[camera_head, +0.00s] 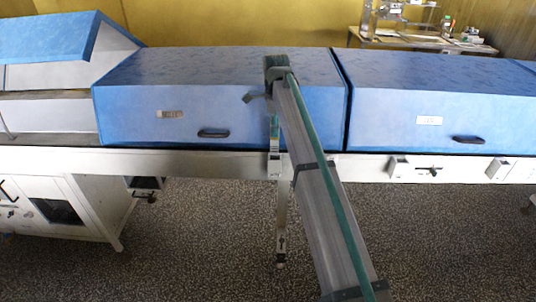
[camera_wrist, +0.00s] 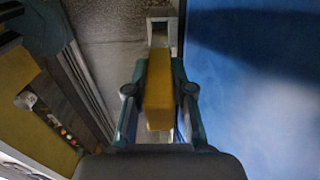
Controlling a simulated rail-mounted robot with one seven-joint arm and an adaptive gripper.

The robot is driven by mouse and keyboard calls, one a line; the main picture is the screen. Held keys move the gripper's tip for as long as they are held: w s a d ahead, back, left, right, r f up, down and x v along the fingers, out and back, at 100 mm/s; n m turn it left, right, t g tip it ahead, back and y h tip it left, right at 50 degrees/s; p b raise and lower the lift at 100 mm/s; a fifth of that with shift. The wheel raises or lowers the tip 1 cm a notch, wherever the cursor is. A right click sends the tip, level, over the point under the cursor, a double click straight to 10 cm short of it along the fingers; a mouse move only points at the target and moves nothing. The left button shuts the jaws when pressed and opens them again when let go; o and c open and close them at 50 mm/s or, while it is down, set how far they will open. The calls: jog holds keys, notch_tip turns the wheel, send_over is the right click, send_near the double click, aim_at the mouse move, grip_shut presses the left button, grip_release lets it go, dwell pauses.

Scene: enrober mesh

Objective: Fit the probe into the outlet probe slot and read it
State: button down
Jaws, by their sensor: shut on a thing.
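My gripper (camera_wrist: 158,72) is shut on the yellow block-shaped body of the probe (camera_wrist: 158,98), with one finger on each side. A pale, narrow part shows beyond the yellow body. A square metal bracket with an opening (camera_wrist: 162,14) lies straight beyond it at the top of the wrist view. I cannot tell whether the probe's tip is inside that opening or short of it. In the head view my arm covers most of the gripper, and the probe is not clear there. Any reading display is not visible to me.
Blue covers (camera_head: 218,90) with dark handles stand along the machine above a pale rail (camera_head: 210,163). Small pale blocks (camera_head: 398,168) sit on the rail at right. A raised blue lid (camera_head: 50,38) is at left. Open speckled floor (camera_head: 190,240) lies in front.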

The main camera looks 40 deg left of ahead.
aim_at(275, 151)
notch_tip(275, 151, down, 4)
jog(key=shift+w+d+p, duration=0.1)
jog(key=shift+d+p, duration=0.05)
jog(key=shift+p, duration=0.3)
jog(key=shift+f+p, duration=0.5)
jog(key=shift+f, duration=1.55)
jog(key=shift+f, duration=0.1)
jog(key=c, duration=1)
grip_release()
